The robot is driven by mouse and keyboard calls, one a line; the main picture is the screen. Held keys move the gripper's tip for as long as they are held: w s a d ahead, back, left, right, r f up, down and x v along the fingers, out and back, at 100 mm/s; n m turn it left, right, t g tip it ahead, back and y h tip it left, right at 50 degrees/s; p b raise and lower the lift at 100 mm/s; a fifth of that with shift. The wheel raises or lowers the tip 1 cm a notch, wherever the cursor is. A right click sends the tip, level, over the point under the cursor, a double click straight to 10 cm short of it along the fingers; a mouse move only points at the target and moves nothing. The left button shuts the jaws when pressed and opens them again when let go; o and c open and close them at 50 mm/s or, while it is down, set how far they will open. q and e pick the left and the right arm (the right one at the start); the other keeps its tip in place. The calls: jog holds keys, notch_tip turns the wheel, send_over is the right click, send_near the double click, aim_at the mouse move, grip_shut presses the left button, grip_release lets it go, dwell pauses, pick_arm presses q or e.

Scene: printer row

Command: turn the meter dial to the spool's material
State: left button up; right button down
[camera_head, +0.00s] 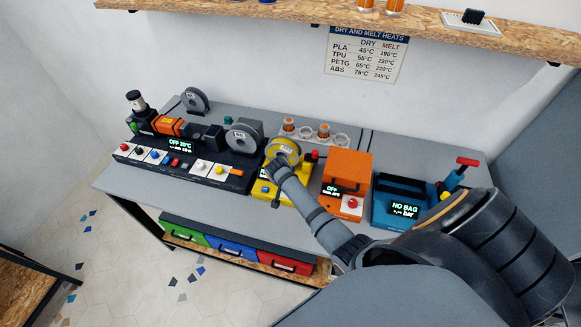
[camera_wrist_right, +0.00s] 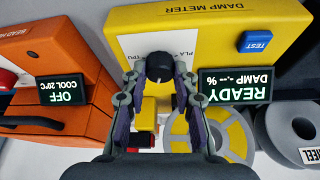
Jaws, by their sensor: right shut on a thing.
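The yellow damp meter (camera_wrist_right: 215,25) fills the upper middle of the right wrist view, its lettering upside down. It also stands mid-bench in the head view (camera_head: 298,188). Its black dial (camera_wrist_right: 159,66) sits on a white plate with small material labels; TPU and PLA are partly readable. My right gripper (camera_wrist_right: 159,80) is shut on the dial, one finger at each side. The dial's exact pointing is unclear. The meter screen (camera_wrist_right: 236,87) reads READY, DAMP -.-- %. A yellow-and-grey spool (camera_wrist_right: 180,127) is at the meter; its label is unreadable. My left gripper is not in view.
An orange unit (camera_head: 346,175) reading OFF stands right of the meter, then a blue bagging unit (camera_head: 402,200) reading NO BAG. A black switch panel (camera_head: 185,165) and grey spools (camera_head: 243,138) are left. A heat chart (camera_head: 366,55) hangs on the wall.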

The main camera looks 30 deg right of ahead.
jog(key=shift+w+m+g+h+b, duration=0.1)
jog(key=shift+m+g+h+b, duration=0.4)
jog(key=shift+m, duration=1.3)
jog(key=shift+g+y, duration=0.3)
jog(key=c, duration=1)
grip_release()
jog(key=shift+c, duration=0.2)
jog(key=shift+a+r, duration=0.1)
jog(key=v, duration=1.1)
jog(key=shift+a+r, duration=0.25)
jog(key=shift+r, duration=0.05)
